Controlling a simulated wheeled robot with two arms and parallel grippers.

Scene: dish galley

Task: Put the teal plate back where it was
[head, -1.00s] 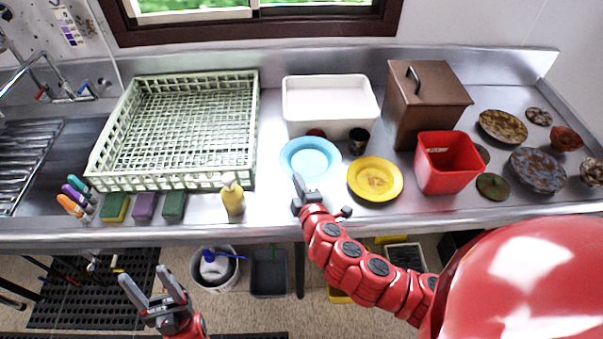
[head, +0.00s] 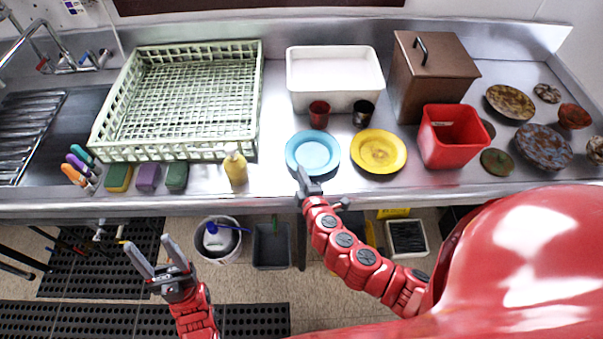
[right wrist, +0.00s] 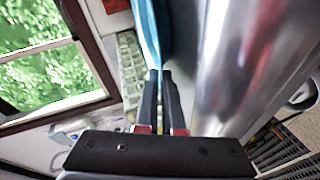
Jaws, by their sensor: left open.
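The teal plate (head: 313,152), light blue in the head view, is near the counter's front edge, just left of the yellow plate (head: 378,152). My right gripper (head: 305,182) is at its near rim. In the right wrist view the fingers (right wrist: 161,88) are close together with the teal plate (right wrist: 147,32) edge-on between them. The plate looks about level; I cannot tell whether it touches the counter. My left gripper (head: 160,262) is open and empty in front of the counter, over the floor.
A red cup (head: 319,114) and a black cup (head: 363,113) stand behind the plates, before a white tub (head: 335,99). A yellow bottle (head: 235,167) and green rack (head: 108,128) are left. A red bin (head: 440,152) and brown box (head: 405,100) are right.

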